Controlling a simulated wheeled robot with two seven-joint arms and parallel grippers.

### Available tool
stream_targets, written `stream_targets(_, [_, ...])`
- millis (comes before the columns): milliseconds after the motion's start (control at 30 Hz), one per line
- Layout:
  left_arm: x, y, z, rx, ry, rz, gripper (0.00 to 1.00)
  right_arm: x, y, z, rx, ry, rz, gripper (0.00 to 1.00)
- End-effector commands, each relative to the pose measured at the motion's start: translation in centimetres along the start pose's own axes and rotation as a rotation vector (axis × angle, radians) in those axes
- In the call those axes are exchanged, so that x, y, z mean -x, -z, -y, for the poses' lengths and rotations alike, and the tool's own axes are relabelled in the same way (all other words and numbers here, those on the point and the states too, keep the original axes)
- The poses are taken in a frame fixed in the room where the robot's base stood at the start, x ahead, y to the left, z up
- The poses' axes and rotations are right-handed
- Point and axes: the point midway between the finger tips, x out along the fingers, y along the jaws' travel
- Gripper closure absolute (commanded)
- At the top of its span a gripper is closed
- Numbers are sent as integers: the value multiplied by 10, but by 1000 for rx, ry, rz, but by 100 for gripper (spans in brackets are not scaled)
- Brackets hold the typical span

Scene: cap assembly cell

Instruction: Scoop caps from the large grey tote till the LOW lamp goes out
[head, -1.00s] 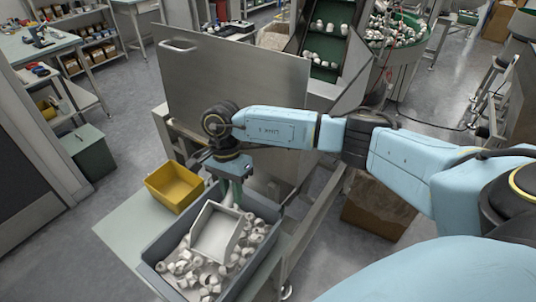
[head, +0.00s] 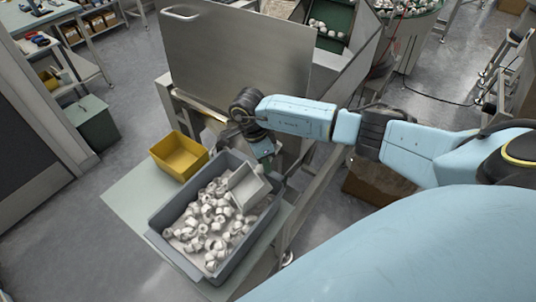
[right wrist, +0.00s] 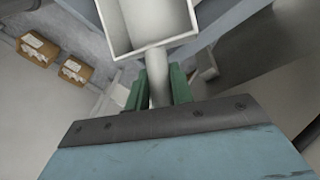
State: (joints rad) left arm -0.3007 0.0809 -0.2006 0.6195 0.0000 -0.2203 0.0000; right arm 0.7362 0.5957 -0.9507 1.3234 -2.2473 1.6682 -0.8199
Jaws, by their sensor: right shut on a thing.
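The large grey tote (head: 162,246) stands on a pale table and holds many white caps (head: 205,215). A pale scoop (head: 248,188) is tilted at the tote's back right end, over or among the caps. Its pan (right wrist: 147,28) looks empty in the right wrist view. My right gripper (head: 263,152) is just behind the scoop, at the tote's far rim. In the right wrist view its green fingers (right wrist: 157,85) are shut on the scoop's round handle. My left gripper is out of view. I cannot make out a LOW lamp.
A yellow bin (head: 180,155) stands behind the tote on the pale table (head: 130,200). A tall metal panel (head: 230,65) and a machine frame rise behind my right arm. A green-lined chute (head: 330,25) with caps is beyond. The table left of the tote is clear.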

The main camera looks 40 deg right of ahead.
Motion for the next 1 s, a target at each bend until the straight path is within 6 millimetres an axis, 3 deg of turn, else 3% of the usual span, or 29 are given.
stream_targets(33, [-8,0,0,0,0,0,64,-10,-6,1,-1,3,-20,100])
stream_targets(533, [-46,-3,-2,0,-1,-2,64,-57,-58,0,12,-10,70,100])
stream_targets(1000, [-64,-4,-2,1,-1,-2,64,-67,-122,-8,31,-28,193,100])
